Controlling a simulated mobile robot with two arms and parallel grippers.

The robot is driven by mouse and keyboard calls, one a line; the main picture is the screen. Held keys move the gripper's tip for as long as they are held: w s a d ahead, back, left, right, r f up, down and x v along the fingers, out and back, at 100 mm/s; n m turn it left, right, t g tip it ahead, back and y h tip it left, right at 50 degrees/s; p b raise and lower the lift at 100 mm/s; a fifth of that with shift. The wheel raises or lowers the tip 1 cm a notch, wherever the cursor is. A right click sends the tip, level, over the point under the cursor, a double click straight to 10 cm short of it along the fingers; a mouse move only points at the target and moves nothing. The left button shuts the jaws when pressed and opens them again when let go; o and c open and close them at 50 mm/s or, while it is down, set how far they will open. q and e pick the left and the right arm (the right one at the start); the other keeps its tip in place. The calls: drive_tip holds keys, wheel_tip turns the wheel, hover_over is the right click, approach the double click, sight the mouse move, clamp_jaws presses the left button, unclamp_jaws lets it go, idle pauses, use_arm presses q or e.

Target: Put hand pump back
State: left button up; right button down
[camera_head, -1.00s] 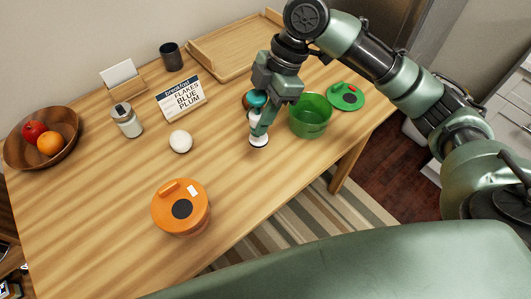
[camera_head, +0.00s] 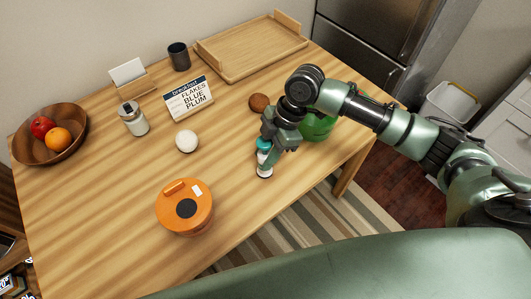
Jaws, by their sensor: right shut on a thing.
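The hand pump (camera_head: 264,171), white with a teal upper part, is upright at the right front part of the wooden table. My right gripper (camera_head: 267,156) points down and is shut on it. The fingers hide part of the pump. Its white base is at or just above the tabletop; I cannot tell whether it touches. My left gripper is not in view.
A green pot (camera_head: 318,127) is partly hidden behind my right arm. The wooden tray (camera_head: 250,50) is empty.

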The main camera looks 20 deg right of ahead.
drive_tip(key=c, duration=1)
unclamp_jaws()
drive_tip(key=shift+f, duration=0.1)
drive_tip(key=v, duration=1.2)
